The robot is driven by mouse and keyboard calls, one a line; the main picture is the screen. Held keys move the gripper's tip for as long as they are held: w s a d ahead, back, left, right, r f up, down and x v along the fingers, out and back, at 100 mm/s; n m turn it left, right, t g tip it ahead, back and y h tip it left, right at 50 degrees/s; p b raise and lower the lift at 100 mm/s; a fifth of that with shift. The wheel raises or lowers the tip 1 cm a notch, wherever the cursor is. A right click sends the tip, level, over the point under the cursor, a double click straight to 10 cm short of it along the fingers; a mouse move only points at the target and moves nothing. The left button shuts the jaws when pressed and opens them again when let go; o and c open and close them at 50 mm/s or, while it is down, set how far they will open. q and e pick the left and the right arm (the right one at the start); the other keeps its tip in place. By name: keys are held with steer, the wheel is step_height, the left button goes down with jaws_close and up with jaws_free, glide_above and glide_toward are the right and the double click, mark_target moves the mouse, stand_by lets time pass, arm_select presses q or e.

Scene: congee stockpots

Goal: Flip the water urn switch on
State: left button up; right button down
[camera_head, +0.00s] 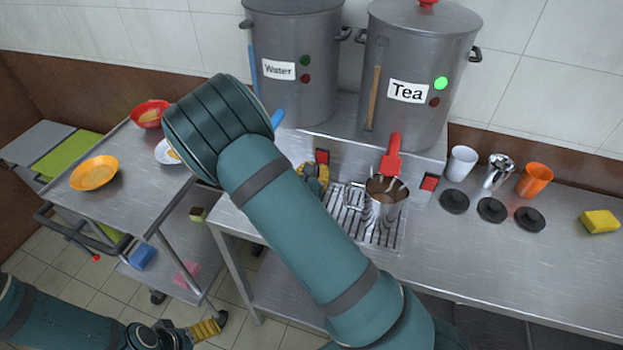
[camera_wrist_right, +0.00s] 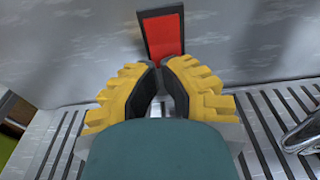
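The water urn (camera_head: 292,100) is a grey pot labelled Water, with a blue tap (camera_head: 278,118) partly hidden by my right arm. Its two indicator lights look dark. The red rocker switch (camera_head: 322,157) is on the steel front below the urn; it also shows in the wrist view (camera_wrist_right: 164,36). My right gripper (camera_head: 314,177) is just below and in front of the switch. In the wrist view its yellow fingertips (camera_wrist_right: 161,66) are together and empty, just short of or at the switch's lower edge; contact is unclear. My left gripper (camera_head: 210,328) hangs low at the left, finger gap unclear.
The tea urn (camera_head: 418,90) has a lit green light, a red tap (camera_head: 391,158) and its own red switch (camera_head: 429,182). A metal jug (camera_head: 383,203) stands on the drip grate (camera_head: 345,212) right of my gripper. Cups (camera_head: 462,163) and a sponge (camera_head: 600,221) are farther right.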

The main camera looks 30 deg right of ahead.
steer(key=shift+w+d, duration=0.1)
steer(key=shift+d, duration=0.05)
steer(key=shift+w+d+f+b, duration=0.15)
steer(key=shift+d+f+b, duration=0.1)
steer(key=shift+b, duration=0.2)
steer(key=shift+w+r+t+h, duration=0.1)
steer(key=shift+r+t+h, duration=0.05)
steer(key=shift+t+h, duration=0.15)
steer(key=v, duration=1.2)
